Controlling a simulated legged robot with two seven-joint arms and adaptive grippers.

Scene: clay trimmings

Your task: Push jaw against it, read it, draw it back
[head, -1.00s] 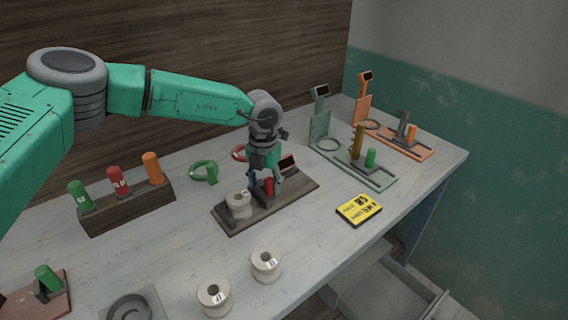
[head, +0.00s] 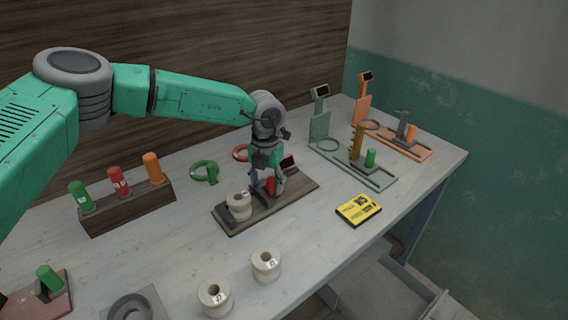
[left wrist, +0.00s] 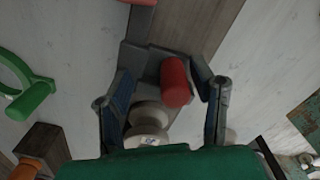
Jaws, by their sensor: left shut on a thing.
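A dark wooden board (head: 300,191) on the bench carries a gauge with a grey jaw, a red upright handle (head: 271,187) and a small dark display (head: 288,162). A pale spool (head: 239,206) stands on the board's left part. My left gripper (head: 268,182) points down, shut on the red handle. In the left wrist view the red handle (left wrist: 175,82) shows between the two fingers, and the spool (left wrist: 149,122) lies just beside the grey jaw (left wrist: 145,63). Whether jaw and spool touch, I cannot tell. The display's reading is too small to make out. My right gripper is not in view.
Two loose spools (head: 266,265) stand in front of the board. A rack (head: 130,206) with green, red and orange handles is left. Green (head: 319,128) and orange (head: 362,109) gauges stand right. A yellow box (head: 359,210) lies near the front edge, above an open drawer (head: 385,298).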

